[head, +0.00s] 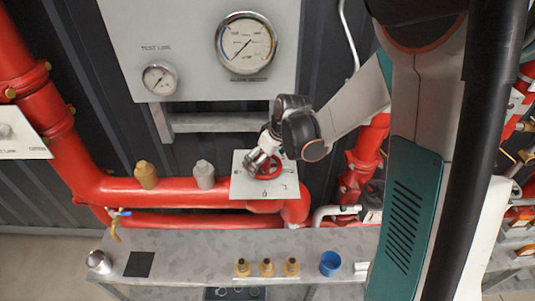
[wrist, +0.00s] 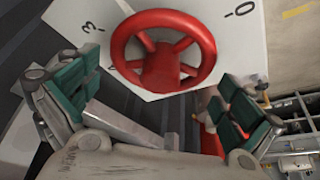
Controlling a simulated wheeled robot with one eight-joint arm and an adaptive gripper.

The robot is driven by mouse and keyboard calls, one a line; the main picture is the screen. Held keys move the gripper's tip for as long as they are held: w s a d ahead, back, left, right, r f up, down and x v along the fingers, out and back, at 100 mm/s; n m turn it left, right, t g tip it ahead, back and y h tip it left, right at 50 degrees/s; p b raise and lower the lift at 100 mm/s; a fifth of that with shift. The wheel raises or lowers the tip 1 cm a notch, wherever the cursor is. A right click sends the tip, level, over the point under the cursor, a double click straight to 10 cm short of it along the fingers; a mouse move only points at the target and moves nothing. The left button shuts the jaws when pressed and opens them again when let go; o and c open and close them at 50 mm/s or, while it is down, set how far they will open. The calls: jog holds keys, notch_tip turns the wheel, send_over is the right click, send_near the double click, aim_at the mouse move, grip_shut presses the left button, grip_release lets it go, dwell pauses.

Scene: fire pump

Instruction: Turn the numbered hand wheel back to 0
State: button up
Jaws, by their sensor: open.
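The red hand wheel (wrist: 163,72) sits on a white plate (wrist: 95,18) in the wrist view. A "3" shows on the plate to the left of the wheel and a "0" to its right. In the head view the wheel (head: 272,169) is partly hidden behind my gripper (head: 262,157), on the white plate (head: 243,188) fixed at the red pipe. My gripper is open, with one green-padded finger on each side below the wheel in the wrist view. Nothing is held between the fingers. I cannot tell whether a finger touches the rim. No pointer on the wheel can be made out.
Red pipes (head: 120,190) run behind and below the plate. A gauge panel (head: 195,75) is above. A grey bench (head: 200,245) below carries brass fittings (head: 267,268), a blue cup (head: 330,263) and a metal cup (head: 98,262). Two valve caps (head: 203,175) stand left of the plate.

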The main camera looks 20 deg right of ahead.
jog(key=shift+w+f, duration=0.1)
jog(key=shift+f, duration=0.15)
jog(key=c, duration=0.9)
jog(key=o, duration=0.5)
jog(key=c, duration=0.5)
jog(key=m+h, duration=0.1)
jog(key=m, duration=0.1)
jog(key=m+b, duration=0.1)
jog(key=m, duration=0.1)
jog(key=shift+a+m+h, duration=0.1)
jog(key=shift+m+h, duration=0.3)
jog(key=shift+m+h+b, duration=0.35)
jog(key=shift+m+h, duration=0.25)
jog(key=shift+m, duration=1)
